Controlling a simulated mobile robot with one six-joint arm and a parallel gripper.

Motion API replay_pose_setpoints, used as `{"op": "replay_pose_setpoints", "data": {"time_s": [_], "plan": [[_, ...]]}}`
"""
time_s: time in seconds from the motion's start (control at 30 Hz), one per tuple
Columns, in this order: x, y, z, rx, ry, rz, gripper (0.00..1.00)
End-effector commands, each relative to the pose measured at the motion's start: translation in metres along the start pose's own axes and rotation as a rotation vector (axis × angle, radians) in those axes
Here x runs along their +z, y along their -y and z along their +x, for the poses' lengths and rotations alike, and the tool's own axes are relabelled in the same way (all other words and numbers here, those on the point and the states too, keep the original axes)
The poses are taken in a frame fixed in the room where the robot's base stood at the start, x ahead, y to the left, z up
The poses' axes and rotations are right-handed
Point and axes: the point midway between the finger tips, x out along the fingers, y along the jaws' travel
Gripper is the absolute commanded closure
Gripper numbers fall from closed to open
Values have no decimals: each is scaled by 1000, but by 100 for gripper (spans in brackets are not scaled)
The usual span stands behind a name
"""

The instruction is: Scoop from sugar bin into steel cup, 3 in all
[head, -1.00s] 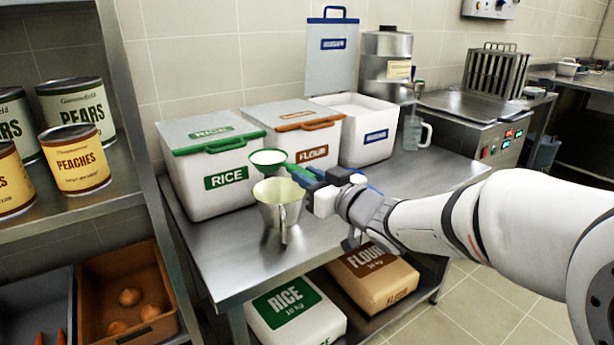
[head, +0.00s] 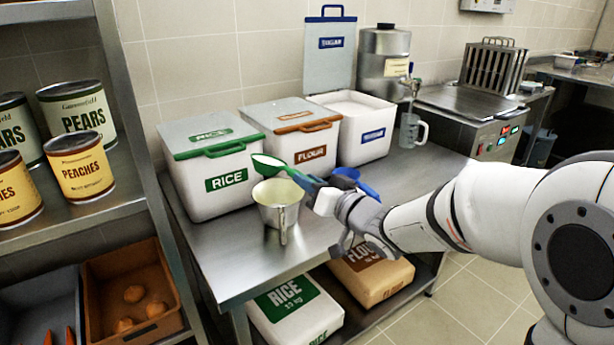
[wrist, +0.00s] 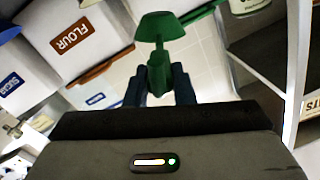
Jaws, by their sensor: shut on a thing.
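The sugar bin (head: 350,143), white with a blue label, stands open at the right of the bin row, with white contents near its top. The steel cup (head: 279,212) stands upright on the table in front of the rice bin. My gripper (head: 310,184) is shut on the green scoop (head: 270,161), whose bowl is tilted above the cup's back rim. The bowl's inside looks pale; I cannot tell how much it holds. The scoop (wrist: 160,27) also shows between my fingers in the wrist view.
The rice bin (head: 207,185) and flour bin (head: 310,155) are closed. A blue scoop (head: 368,189) lies behind my gripper. A clear jug (head: 411,131) stands under the steel dispenser's tap. A shelf with cans is at left. The table's front left is clear.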

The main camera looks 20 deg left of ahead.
Motion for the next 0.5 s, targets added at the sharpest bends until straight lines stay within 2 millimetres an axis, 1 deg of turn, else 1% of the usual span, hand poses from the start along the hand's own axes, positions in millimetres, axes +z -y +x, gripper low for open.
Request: {"op": "replay_pose_setpoints", "data": {"time_s": [0.03, 0.5], "plan": [[-5, 1, 0, 0, -1, 23, 100], [-10, -3, 0, 0, 1, 274, 100]]}}
